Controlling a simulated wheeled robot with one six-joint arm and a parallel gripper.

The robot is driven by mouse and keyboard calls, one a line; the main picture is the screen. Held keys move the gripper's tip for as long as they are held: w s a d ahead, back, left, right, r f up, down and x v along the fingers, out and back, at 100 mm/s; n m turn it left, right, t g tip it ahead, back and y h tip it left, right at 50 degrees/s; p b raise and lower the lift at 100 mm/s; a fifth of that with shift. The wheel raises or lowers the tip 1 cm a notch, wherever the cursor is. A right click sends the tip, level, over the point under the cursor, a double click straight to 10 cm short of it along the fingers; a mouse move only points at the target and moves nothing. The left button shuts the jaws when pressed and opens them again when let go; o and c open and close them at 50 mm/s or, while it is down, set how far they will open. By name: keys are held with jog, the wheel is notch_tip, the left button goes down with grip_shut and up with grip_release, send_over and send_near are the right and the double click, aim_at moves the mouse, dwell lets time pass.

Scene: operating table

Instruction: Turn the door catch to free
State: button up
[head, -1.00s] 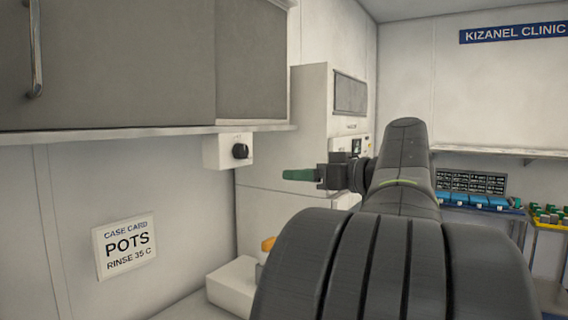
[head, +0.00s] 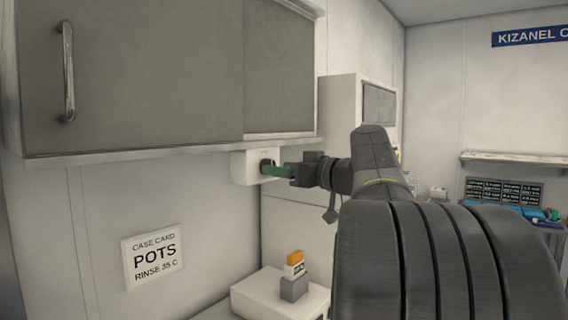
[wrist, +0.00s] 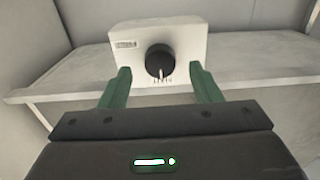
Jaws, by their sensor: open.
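A black round knob (wrist: 160,61) sits on the front of a small white box (wrist: 190,45). It is the only catch-like part I see. A pale pointer line on it faces the printed marks along its lower edge. In the head view the box (head: 244,168) is under the wall cabinet, and the knob (head: 266,164) is partly hidden by my green fingers. My gripper (wrist: 160,67) is open and empty, one finger towards each side of the knob. In the head view my gripper (head: 272,170) is right at the knob; I cannot tell whether it touches.
A grey wall cabinet (head: 150,75) with a bar handle (head: 68,70) overhangs the box. A POTS sign (head: 153,257) is on the wall below. An orange-topped item (head: 294,264) stands on a white block (head: 268,298). A tall white unit (head: 338,110) is behind.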

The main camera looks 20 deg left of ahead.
jog(key=shift+x, duration=1.1)
jog(key=c, duration=1)
